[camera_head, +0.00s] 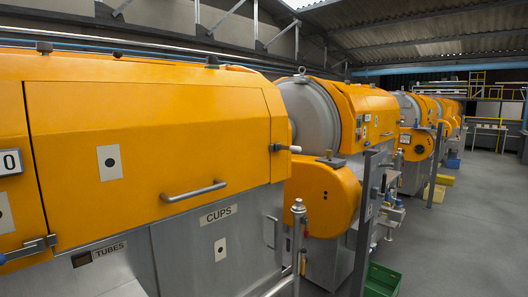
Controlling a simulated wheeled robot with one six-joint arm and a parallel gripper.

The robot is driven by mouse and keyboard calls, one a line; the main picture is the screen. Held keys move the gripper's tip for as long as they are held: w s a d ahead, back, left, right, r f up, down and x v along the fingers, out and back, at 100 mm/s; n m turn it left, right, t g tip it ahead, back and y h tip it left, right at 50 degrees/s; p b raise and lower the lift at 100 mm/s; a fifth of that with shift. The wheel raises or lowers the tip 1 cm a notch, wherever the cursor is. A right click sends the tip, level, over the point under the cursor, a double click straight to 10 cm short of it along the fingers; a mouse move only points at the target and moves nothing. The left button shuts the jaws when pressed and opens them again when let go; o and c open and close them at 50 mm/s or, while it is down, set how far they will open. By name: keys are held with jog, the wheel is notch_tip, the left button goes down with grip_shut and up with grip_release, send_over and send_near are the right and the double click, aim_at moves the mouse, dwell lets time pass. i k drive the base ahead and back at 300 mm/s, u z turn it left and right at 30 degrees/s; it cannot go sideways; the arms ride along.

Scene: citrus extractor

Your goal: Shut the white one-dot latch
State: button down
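A large orange hinged panel (150,130) covers the nearest machine. It bears a white plate with one dark dot (109,162) and a metal bar handle (194,191). At the panel's right edge, a small latch with a white-tipped lever (285,148) points right, roughly level. Whether it is engaged is too small to tell. A further one-dot plate (220,249) is on the steel front below "CUPS". My gripper is not in view.
A metal post (365,220) and a shorter railing post (297,240) stand in front of the machines at right. A green crate (382,281) lies on the floor beside them. Grey floor (470,220) is open at far right.

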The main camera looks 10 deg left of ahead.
aim_at(292, 148)
jog(key=u, duration=0.55)
jog(key=i, duration=1)
jog(key=u, duration=0.5)
jog(key=k, duration=1.05)
jog(key=z, duration=0.7)
jog(key=i, duration=1.3)
jog(key=u, duration=0.4)
